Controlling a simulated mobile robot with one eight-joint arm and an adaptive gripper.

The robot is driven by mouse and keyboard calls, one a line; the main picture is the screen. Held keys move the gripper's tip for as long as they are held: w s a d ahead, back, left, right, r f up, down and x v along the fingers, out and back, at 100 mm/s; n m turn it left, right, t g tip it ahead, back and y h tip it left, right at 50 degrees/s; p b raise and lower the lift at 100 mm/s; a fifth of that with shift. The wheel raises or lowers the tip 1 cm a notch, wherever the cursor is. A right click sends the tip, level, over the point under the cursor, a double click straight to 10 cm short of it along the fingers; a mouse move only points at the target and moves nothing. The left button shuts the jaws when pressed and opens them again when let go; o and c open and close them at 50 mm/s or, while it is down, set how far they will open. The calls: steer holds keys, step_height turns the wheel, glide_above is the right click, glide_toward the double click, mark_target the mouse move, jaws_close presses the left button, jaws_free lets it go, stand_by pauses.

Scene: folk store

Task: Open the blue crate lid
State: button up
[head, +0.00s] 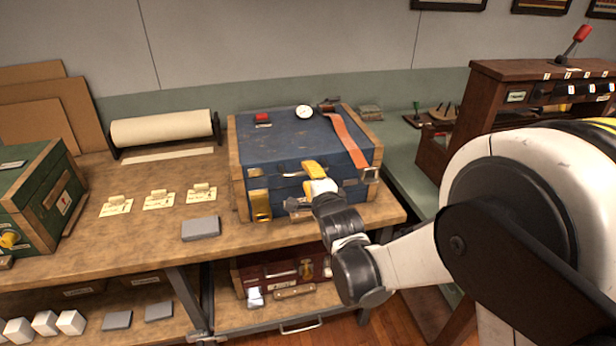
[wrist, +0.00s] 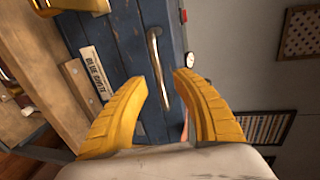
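The blue crate (head: 290,140) with wooden edges stands on the workbench, and its lid (head: 285,120) is shut. My gripper (head: 312,178) is at the crate's front face, near the lid's front edge. In the wrist view my gripper (wrist: 163,80) has its yellow fingers apart and nothing clamped. The crate's curved metal handle (wrist: 153,50) shows in that view, its lower end in line with the gap between the fingers. I cannot tell whether the fingers touch it. A label (wrist: 92,72) is on the blue front. In the head view my fingers partly hide the front.
On the lid lie an orange strap (head: 350,143), a white round dial (head: 304,112) and a red item (head: 262,118). A green crate (head: 45,200) stands at left, a paper roll (head: 163,128) behind. A grey block (head: 200,228) lies in front. A dark red case (head: 280,272) is below.

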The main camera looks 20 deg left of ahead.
steer(key=shift+x, duration=1.05)
steer(key=shift+c, duration=0.5)
jaws_close()
